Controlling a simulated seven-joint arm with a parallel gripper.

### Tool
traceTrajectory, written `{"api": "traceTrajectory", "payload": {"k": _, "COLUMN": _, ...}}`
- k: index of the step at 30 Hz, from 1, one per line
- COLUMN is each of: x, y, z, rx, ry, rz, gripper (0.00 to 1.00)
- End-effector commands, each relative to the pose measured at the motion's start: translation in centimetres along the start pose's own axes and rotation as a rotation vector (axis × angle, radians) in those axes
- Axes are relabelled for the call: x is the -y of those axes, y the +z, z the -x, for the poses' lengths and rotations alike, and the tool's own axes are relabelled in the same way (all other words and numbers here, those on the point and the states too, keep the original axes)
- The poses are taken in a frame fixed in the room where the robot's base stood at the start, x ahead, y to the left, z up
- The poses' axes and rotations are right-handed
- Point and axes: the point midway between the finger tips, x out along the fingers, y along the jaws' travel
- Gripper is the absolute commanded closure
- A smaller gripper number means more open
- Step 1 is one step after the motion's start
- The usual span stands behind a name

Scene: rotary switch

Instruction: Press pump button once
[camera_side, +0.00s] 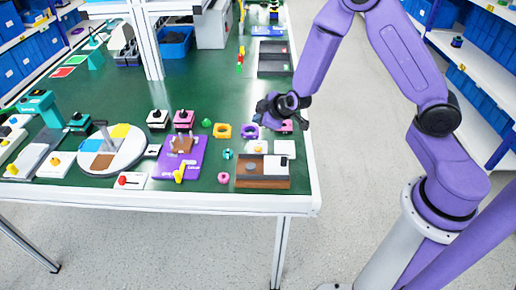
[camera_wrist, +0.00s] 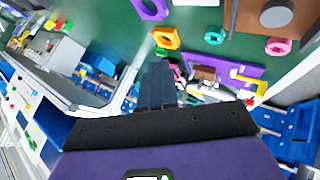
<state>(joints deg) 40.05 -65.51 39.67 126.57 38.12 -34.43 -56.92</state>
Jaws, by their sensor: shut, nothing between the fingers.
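My gripper (camera_side: 264,110) is above the right part of the green table, over the purple and pink pieces. Its dark fingers also show in the wrist view (camera_wrist: 157,70), together and empty. Several button-like boxes stand on the table: a white box with a black top (camera_side: 157,119), a pink box with a black top (camera_side: 183,119) and a teal one (camera_side: 79,122) farther left. A white plate with a red button (camera_side: 131,180) lies near the front edge. I cannot tell which of these is the pump button. My gripper is apart from all of them.
An orange piece (camera_side: 222,131), a purple ring (camera_side: 249,131) and a pink ring (camera_side: 223,178) lie nearby. A purple board (camera_side: 180,160) and a round white turntable (camera_side: 103,161) are left. A white post (camera_side: 147,50) rises behind.

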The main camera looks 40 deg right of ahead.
Motion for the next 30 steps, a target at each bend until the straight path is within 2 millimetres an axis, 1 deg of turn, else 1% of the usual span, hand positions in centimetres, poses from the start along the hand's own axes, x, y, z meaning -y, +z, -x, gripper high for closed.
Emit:
{"api": "traceTrajectory", "payload": {"k": 8, "x": 0.4, "y": 0.3, "z": -0.4, "rx": 0.001, "ry": -0.003, "rz": 0.002, "gripper": 1.0}}
{"api": "traceTrajectory", "payload": {"k": 24, "x": 3.6, "y": 3.6, "z": -4.8, "rx": 0.003, "ry": -0.004, "rz": 0.001, "gripper": 1.0}}
{"api": "traceTrajectory", "payload": {"k": 30, "x": 4.3, "y": 4.2, "z": -5.8, "rx": 0.001, "ry": -0.003, "rz": 0.0, "gripper": 1.0}}
